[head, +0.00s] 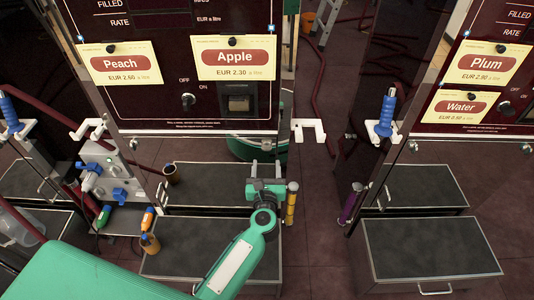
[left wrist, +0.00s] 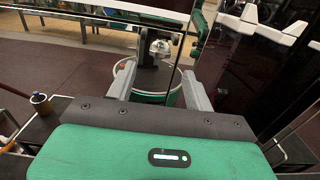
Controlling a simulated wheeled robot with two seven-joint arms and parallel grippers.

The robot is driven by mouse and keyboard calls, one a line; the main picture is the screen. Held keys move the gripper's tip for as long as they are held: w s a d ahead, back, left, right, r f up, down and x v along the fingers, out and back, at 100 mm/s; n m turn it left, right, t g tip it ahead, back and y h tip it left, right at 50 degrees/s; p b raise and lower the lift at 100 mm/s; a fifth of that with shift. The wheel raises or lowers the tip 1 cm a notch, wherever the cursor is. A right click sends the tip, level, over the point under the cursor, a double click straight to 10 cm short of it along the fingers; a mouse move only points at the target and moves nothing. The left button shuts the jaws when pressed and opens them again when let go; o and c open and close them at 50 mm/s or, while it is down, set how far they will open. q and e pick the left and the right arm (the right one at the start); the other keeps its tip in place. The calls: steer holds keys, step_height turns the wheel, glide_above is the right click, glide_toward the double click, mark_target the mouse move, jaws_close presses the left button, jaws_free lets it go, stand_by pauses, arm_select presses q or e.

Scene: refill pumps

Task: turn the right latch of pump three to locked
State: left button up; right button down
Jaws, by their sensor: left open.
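The middle pump panel (head: 150,100) bears Peach and Apple cards; another panel at the right bears Plum and Water cards. I cannot read which is pump three. A metal block (head: 100,172) with blue handles (head: 120,196) is at the left of the middle pump; I cannot tell whether these are latches. My left gripper (head: 266,170) is open and empty, in front of the middle pump, right of the block and apart from it. My right gripper is not in view.
Dark-topped drawer boxes (head: 190,240) stand below the middle pump, and another (head: 430,248) at right. White hooks (head: 308,130) and blue-handled nozzles (head: 386,115) stick out at the pump sides. Bottles (head: 150,243) and a cup (head: 172,174) stand near the block.

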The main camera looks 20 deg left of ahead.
arm_select(q)
steer(key=x, duration=0.5)
steer(key=shift+w+a, duration=0.1)
steer(key=shift+w, duration=0.25)
steer(key=c, duration=1)
